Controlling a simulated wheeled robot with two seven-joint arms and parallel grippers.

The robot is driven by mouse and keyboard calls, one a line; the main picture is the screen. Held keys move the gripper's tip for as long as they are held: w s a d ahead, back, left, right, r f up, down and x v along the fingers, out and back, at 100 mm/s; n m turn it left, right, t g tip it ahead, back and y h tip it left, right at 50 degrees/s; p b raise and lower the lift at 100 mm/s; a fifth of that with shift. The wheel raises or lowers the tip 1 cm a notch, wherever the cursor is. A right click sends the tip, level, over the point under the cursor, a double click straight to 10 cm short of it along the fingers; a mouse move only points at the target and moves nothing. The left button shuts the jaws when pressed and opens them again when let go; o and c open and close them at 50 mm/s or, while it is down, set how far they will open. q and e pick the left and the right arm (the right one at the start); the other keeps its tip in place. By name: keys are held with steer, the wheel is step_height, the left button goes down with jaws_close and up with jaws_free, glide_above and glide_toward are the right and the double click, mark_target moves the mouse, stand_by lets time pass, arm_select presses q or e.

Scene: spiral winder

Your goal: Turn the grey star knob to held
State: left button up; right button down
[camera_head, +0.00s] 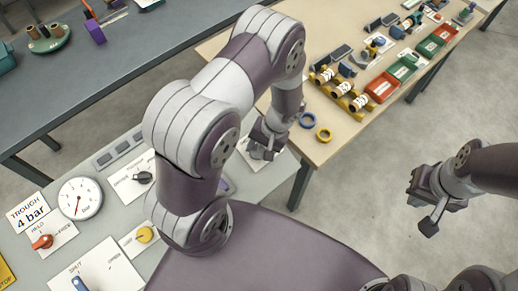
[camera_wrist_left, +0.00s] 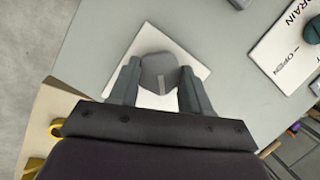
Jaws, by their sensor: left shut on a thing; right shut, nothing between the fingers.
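The grey knob (camera_wrist_left: 158,72) sits on a white plate (camera_wrist_left: 199,65) at the panel's edge in the left wrist view. A pale pointer line runs across its top. My left gripper (camera_head: 264,147) reaches down over this plate, its two fingers on either side of the knob and shut on it. The plate's lettering is hidden, so I cannot read which position the pointer marks. In the head view the gripper mostly hides the knob. My right gripper (camera_head: 430,215) is shut and empty, over the floor at the right.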

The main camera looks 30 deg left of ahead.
arm_select(q)
steer(key=m+y+b, duration=0.1)
steer(key=m, duration=0.2)
steer(key=shift+w+d+m, duration=0.1)
steer(key=shift+d+m, duration=0.05)
steer(key=shift+m, duration=0.15)
steer(key=m+y+b, duration=0.1)
steer(key=m, duration=0.2)
steer(key=shift+m+t, duration=0.3)
steer(key=shift+t, duration=0.1)
steer(key=m+b, duration=0.1)
steer(key=m, duration=0.2)
steer(key=shift+d+m+t+y+b, duration=0.1)
steer(key=shift+m+t+y+b, duration=0.2)
steer(key=shift+y, duration=0.1)
steer(key=shift+s+m+t+y+b, duration=0.15)
steer(key=shift+m+t+b, duration=0.1)
steer(key=shift+m, duration=0.7)
steer(key=shift+s+m+t+y+b, duration=0.15)
steer(key=shift+m+t+b, duration=0.1)
steer(key=shift+m, duration=0.7)
steer(key=shift+w, duration=0.1)
steer(key=o, duration=1.1)
steer(key=shift+c, duration=0.2)
